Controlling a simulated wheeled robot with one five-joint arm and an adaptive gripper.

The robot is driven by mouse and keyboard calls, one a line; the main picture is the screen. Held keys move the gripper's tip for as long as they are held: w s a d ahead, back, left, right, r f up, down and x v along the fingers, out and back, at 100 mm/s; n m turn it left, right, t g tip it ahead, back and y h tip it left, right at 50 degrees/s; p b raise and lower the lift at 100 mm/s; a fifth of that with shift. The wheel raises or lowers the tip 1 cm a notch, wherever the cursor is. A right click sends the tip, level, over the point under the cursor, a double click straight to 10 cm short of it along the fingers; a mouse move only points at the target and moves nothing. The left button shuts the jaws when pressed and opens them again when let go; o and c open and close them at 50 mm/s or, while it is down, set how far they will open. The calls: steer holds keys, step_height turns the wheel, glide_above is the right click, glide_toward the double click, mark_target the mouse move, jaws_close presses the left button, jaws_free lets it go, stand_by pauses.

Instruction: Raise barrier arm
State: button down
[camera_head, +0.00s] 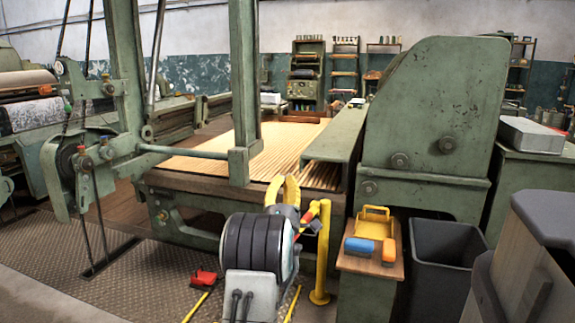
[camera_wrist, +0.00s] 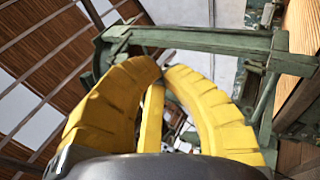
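A yellow post (camera_head: 324,255) stands on the floor just right of my arm. A red-and-yellow tilted piece (camera_head: 310,213) shows beside its top, and looks like part of the barrier arm. My arm hides much of the space left of the post. My gripper (camera_head: 285,180) has yellow fingers and is raised, pointing up, left of the post top. In the wrist view my gripper (camera_wrist: 163,67) has its fingertips close together with a hollow between the fingers. A yellow bar (camera_wrist: 152,115) shows in that hollow; I cannot tell whether the fingers touch it.
A red piece (camera_head: 204,277) with a yellow bar lies low at left of my arm. A wooden-topped stand (camera_head: 372,266) holds a yellow caddy (camera_head: 375,222) with blue and orange items. A dark bin (camera_head: 446,265) stands right of it. A green machine (camera_head: 425,125) fills the back.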

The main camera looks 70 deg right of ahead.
steer(key=b+x, duration=0.4)
steer(key=x, duration=0.4)
steer(key=shift+b, duration=0.3)
stand_by(0.4)
stand_by(1.3)
